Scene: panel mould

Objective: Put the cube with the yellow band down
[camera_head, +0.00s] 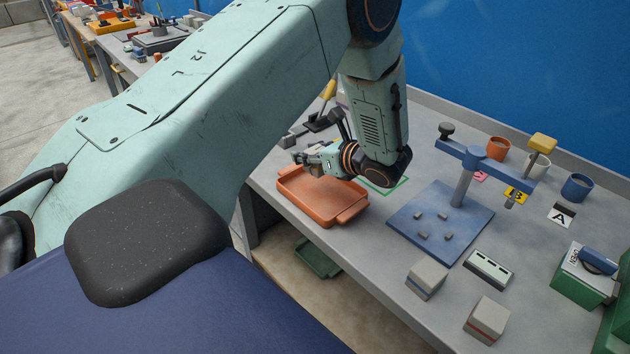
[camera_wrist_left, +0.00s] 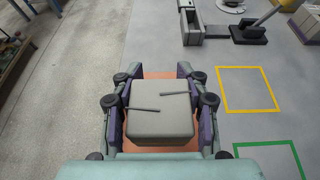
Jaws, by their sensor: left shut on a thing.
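My left gripper (camera_head: 306,157) is over the far left part of the orange tray (camera_head: 322,217) in the head view. It is shut on a grey cube (camera_wrist_left: 160,112), whose top with two thin dark marks shows between the fingers in the wrist view. No band shows on it from above, so its colour cannot be told. Orange tray surface shows around the cube; how high the cube is above it is unclear. A yellow outline (camera_wrist_left: 219,92) and a green outline (camera_wrist_left: 237,146) lie on the table to the right. My right gripper is not in view.
Two grey cubes (camera_head: 427,279) (camera_head: 487,319) stand near the table's front edge; the nearer one has a reddish band. A blue fixture (camera_head: 447,222) stands right of the tray. Dark-based tools (camera_head: 317,123) stand behind it. Cups (camera_head: 498,148) are at the back right.

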